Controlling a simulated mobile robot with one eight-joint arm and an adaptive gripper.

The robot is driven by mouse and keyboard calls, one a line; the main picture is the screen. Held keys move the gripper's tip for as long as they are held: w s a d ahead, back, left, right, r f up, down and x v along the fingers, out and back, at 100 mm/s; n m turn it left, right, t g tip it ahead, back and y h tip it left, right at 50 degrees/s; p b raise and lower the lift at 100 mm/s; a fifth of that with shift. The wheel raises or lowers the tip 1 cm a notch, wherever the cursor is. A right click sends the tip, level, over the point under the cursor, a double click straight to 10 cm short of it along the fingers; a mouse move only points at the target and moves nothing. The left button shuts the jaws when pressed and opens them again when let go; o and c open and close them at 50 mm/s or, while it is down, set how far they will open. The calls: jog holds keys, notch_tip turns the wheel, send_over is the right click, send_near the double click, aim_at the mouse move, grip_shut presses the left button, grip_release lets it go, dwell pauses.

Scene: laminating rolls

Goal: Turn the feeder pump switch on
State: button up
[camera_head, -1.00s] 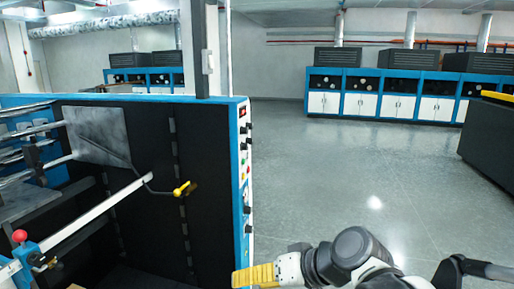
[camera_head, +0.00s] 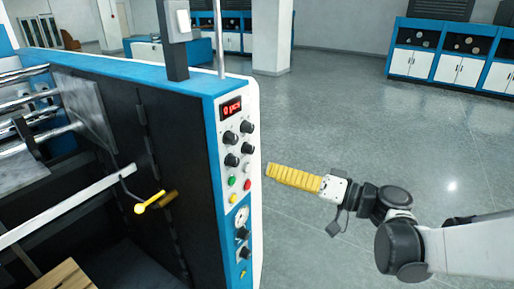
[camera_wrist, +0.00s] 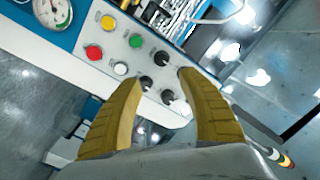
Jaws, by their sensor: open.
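The control panel (camera_head: 222,180) is a white strip on the front edge of the blue and black machine. It carries a red "0 pcs" display (camera_head: 231,107), several black knobs (camera_head: 232,160), a green button (camera_head: 232,181), a red button (camera_head: 247,185) and a yellow button (camera_head: 233,198). A gauge (camera_head: 241,217) and more knobs (camera_head: 242,234) sit lower. I cannot read which one is the feeder pump switch. My gripper (camera_head: 270,170) is just right of the panel, apart from it. In the wrist view my gripper (camera_wrist: 160,82) is open and empty, its yellow fingers framing the black knobs (camera_wrist: 146,84).
A yellow-handled lever (camera_head: 150,202) sticks out from the machine's black side. The floor (camera_head: 330,110) to the right is clear, with blue and white cabinets (camera_head: 450,60) far behind.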

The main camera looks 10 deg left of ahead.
aim_at(237, 163)
jog(key=x, duration=0.9)
jog(key=shift+s+a+b, duration=0.25)
jog(key=shift+a+b, duration=0.1)
jog(key=shift+a, duration=0.15)
jog(key=shift+w+a, duration=0.25)
jog(key=shift+a, duration=0.25)
grip_shut()
